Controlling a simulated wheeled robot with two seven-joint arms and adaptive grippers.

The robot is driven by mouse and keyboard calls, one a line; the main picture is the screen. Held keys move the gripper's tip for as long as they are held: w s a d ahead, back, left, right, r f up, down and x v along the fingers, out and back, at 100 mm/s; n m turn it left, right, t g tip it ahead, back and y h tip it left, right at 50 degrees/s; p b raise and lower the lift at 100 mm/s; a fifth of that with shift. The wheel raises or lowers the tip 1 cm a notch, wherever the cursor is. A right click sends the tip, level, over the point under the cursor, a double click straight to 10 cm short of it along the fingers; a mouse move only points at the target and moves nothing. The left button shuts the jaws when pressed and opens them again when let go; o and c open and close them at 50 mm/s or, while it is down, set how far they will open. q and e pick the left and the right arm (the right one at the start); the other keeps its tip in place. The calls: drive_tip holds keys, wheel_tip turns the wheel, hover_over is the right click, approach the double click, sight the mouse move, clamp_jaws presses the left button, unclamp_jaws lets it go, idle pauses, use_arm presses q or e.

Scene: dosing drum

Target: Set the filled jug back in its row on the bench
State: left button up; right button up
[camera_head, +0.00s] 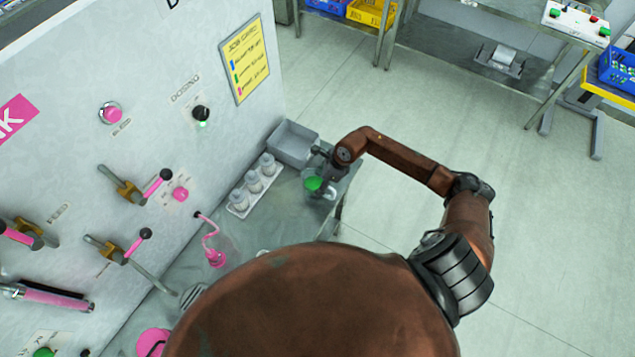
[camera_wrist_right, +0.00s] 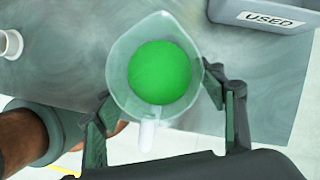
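A clear jug with bright green contents (camera_head: 313,184) is at the right end of the grey bench (camera_head: 285,215). The wrist view shows this jug (camera_wrist_right: 160,80) from above, its handle pointing toward my gripper. My right gripper (camera_head: 324,171) has its fingers against both sides of the jug; they also show in the wrist view (camera_wrist_right: 160,100). I cannot tell whether the jug's base touches the bench. A clear vessel with pink contents (camera_head: 216,258) stands below a pink tube. My left gripper is not in view.
A grey bin (camera_head: 292,143), marked USED in the wrist view (camera_wrist_right: 262,18), stands at the bench's far end. A white tray (camera_head: 237,211) with several white-topped bottles lies along the panel (camera_head: 150,90), whose pink-handled levers stick out. My brown body hides the near bench.

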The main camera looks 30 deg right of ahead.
drive_tip(key=o, duration=0.3)
drive_tip(key=shift+r, duration=0.2)
drive_tip(key=shift+d+r, duration=0.2)
drive_tip(key=shift+r, duration=0.1)
drive_tip(key=b+v, duration=0.2)
drive_tip(key=v, duration=0.9)
drive_tip(key=shift+s+r+b, duration=0.15)
drive_tip(key=shift+s+b, duration=0.05)
drive_tip(key=shift+b, duration=0.15)
